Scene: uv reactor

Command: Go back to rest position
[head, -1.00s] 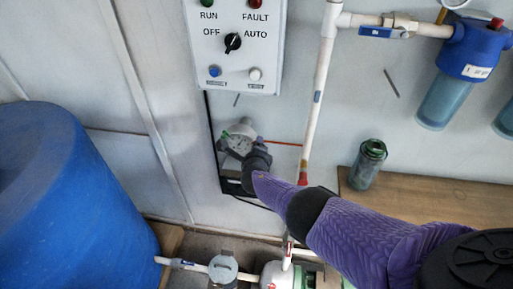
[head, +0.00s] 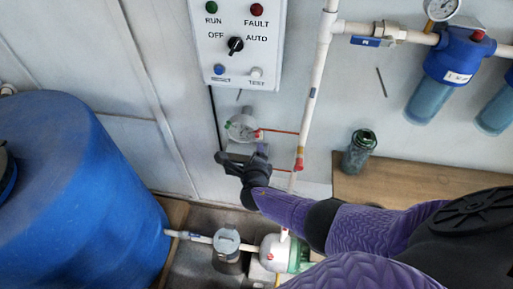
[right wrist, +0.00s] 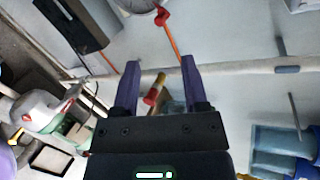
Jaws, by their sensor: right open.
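My right gripper (head: 228,160) is at the end of my purple right arm, which reaches in from the lower right of the head view. It is in front of the wall, just below a round pressure gauge (head: 241,128). In the right wrist view its two fingers (right wrist: 159,78) are spread apart with nothing held between them. A red-and-yellow pipe fitting (right wrist: 154,90) shows behind the gap; I cannot tell how near it is. My left gripper is not in view.
A control panel (head: 238,40) hangs above the gripper. A white vertical pipe (head: 313,92) with a red valve stands just right. A blue tank (head: 75,200) fills the left; a pump (head: 275,252) is below.

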